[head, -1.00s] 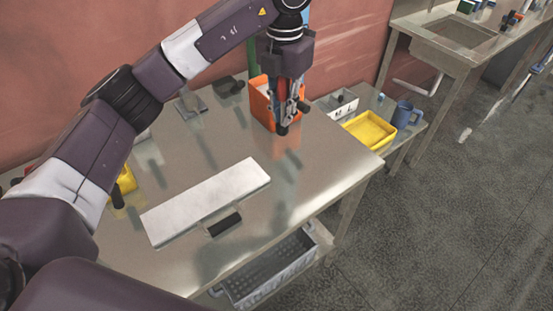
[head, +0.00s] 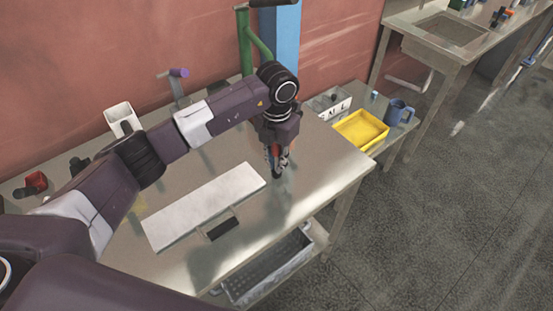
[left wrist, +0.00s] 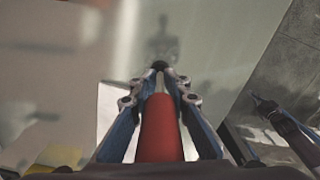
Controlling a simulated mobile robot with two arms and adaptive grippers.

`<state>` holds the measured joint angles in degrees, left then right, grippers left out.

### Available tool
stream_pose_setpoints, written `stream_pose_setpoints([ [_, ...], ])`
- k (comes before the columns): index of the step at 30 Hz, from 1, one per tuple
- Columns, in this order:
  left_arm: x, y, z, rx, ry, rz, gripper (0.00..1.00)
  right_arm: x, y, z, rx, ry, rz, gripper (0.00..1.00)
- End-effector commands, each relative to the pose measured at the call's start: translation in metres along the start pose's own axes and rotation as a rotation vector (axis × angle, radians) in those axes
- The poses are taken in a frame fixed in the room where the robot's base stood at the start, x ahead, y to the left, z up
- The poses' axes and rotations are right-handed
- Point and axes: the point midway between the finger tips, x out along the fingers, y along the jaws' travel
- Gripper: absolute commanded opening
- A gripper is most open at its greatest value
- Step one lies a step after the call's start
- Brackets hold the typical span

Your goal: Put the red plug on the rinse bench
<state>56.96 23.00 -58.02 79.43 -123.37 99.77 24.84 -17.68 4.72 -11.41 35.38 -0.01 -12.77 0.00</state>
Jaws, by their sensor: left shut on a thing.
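My left gripper (head: 277,168) is shut on the red plug, low over the steel table to the right of the white plate. The plug shows in the left wrist view as a red cylinder (left wrist: 159,130) between the two fingers, with a dark tip at the fingertips. In the head view the fingers and arm mostly hide it. A bench with a sink basin (head: 400,20), apparently the rinse bench, stands at the top right, well away from the gripper.
A white plate (head: 205,205) lies on the steel table (head: 320,175). A yellow tray (head: 360,130) and a blue mug (head: 398,112) stand on a lower side table. A grey crate (head: 265,272) is below. Open floor (head: 450,220) lies to the right.

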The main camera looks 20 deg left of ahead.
Motion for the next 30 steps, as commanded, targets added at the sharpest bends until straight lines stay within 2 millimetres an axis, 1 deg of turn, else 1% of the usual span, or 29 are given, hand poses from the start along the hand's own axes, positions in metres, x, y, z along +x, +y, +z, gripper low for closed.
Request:
stream_pose_setpoints([
  [5, -0.001, 0.000, 0.001, 0.000, -0.002, 0.000, 0.00, 0.001, 0.001, -0.002, 0.000, 0.003, 0.001, 0.00],
  [8, 0.003, 0.000, 0.001, 0.000, -0.002, 0.000, 0.00, 0.005, 0.001, -0.004, 0.000, 0.007, 0.001, 0.00],
  [9, 0.002, 0.000, 0.001, 0.000, -0.002, 0.000, 0.18, 0.004, 0.001, -0.006, 0.000, 0.009, 0.002, 0.00],
  [13, 0.002, 0.000, 0.000, 0.000, -0.001, 0.000, 0.32, 0.004, 0.002, -0.010, 0.000, 0.015, 0.002, 0.00],
  [14, 0.002, 0.000, 0.000, 0.000, -0.001, 0.000, 0.34, 0.003, 0.002, -0.011, 0.000, 0.016, 0.002, 0.00],
  [21, 0.001, 0.000, 0.001, -0.001, -0.001, 0.000, 0.34, 0.003, 0.001, -0.011, 0.000, 0.017, 0.002, 0.00],
  [24, -0.003, 0.000, 0.001, -0.001, -0.002, 0.000, 0.34, -0.001, 0.001, -0.012, 0.000, 0.017, 0.001, 0.00],
  [25, -0.004, 0.000, 0.001, 0.000, -0.003, 0.000, 0.34, 0.001, 0.001, -0.011, 0.000, 0.017, 0.001, 0.00],
  [28, -0.016, 0.001, 0.002, -0.001, -0.008, 0.002, 0.34, 0.010, 0.000, -0.011, 0.000, 0.017, 0.000, 0.00],
  [30, -0.029, 0.001, 0.002, 0.000, -0.009, 0.003, 0.34, 0.017, -0.001, -0.010, 0.000, 0.017, -0.001, 0.00],
])
